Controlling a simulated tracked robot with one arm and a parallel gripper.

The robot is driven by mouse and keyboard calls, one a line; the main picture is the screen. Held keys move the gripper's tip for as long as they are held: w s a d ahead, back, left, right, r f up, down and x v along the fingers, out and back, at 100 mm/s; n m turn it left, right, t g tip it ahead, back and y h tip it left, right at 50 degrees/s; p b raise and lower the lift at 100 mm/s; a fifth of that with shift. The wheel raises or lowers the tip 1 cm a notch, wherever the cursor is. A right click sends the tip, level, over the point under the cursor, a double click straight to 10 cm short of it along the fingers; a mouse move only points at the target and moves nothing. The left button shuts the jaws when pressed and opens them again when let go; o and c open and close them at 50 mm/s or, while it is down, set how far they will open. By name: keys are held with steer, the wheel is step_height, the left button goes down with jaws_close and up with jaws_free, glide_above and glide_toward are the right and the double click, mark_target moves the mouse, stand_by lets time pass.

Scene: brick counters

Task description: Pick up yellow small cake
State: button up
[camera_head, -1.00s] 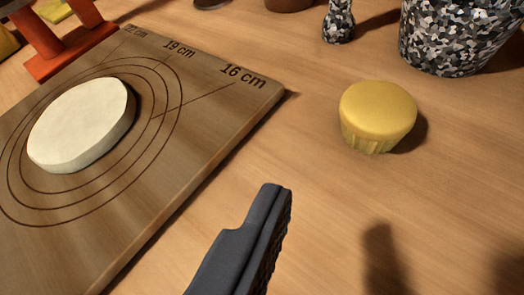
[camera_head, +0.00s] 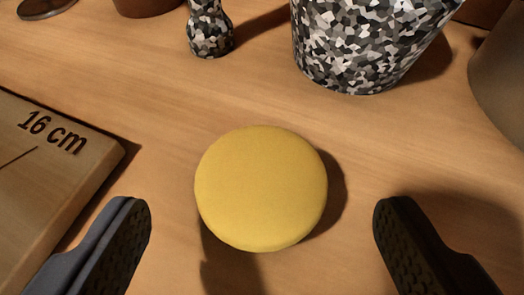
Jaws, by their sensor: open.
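The yellow small cake (camera_head: 261,188) stands upright on the wooden counter in the middle of the head camera view. I see mostly its round smooth top; its fluted side is hidden below. My gripper (camera_head: 262,215) is open and empty. One dark finger is to the left of the cake and the other to the right, both apart from it. The fingertips are nearer the camera than the cake's far edge, with a gap on each side.
A wooden board (camera_head: 70,165) marked 16 cm is at the left, close to my left finger. A speckled black-and-white pot (camera_head: 370,40) and a smaller speckled object (camera_head: 209,30) stand behind the cake. A grey rounded object (camera_head: 502,85) is at the right edge. Bare counter surrounds the cake.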

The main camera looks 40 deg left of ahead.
mark_target(264, 213)
steer(key=x, duration=0.2)
steer(key=shift+w+a+f, duration=0.15)
steer(key=shift+f, duration=0.1)
steer(key=shift+w+a+f, duration=0.1)
steer(key=shift+w+a, duration=0.1)
steer(key=shift+w, duration=0.1)
steer(key=shift+c, duration=0.2)
steer(key=c, duration=1)
